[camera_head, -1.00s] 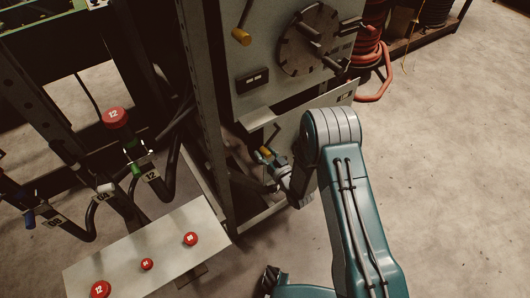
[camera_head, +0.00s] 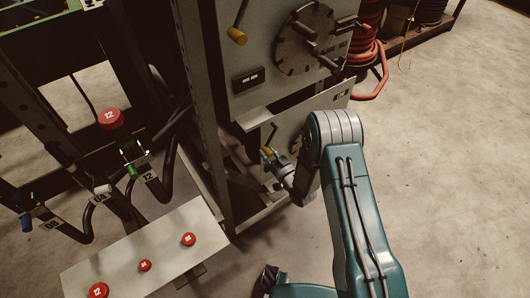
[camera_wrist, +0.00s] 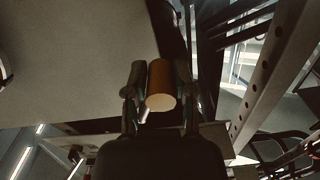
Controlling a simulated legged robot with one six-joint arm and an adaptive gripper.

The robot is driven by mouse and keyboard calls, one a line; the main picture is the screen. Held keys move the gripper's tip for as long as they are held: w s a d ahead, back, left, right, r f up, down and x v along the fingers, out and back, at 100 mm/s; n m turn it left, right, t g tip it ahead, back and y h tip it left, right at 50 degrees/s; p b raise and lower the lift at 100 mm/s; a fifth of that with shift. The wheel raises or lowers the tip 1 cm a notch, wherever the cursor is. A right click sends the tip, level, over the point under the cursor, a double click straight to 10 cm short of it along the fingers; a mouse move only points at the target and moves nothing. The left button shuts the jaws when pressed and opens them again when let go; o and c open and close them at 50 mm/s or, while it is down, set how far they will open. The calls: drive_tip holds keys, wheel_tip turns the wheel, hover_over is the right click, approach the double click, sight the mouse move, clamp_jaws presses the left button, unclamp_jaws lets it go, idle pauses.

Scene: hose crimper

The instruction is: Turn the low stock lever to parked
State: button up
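The lower lever on the grey machine, which I take to be the low stock lever, has a thin dark arm (camera_head: 273,131) and an orange grip. My gripper (camera_head: 269,158) is at that grip, below the machine's sloping plate, in the head view. In the wrist view the orange grip (camera_wrist: 160,82) lies between the two fingers of my gripper (camera_wrist: 159,88), its pale end facing the camera. The fingers lie close along both sides of it and appear to clasp it. The lever's pivot is hard to make out. No label for it is readable.
A rack post (camera_head: 207,120) stands close left. A panel with red buttons (camera_head: 165,245) is lower left. The floor right is clear.

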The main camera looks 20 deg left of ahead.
drive_tip(key=o, duration=0.3)
drive_tip(key=shift+w+d+r, duration=0.15)
drive_tip(key=shift+w+d, duration=0.05)
drive_tip(key=shift+o, duration=0.2)
drive_tip(key=shift+d, duration=0.1)
drive_tip(key=shift+s, duration=0.1)
drive_tip(key=shift+s, duration=0.15)
drive_tip(key=v, duration=1.1)
drive_tip(key=shift+s+d, duration=0.15)
drive_tip(key=shift+d, duration=0.1)
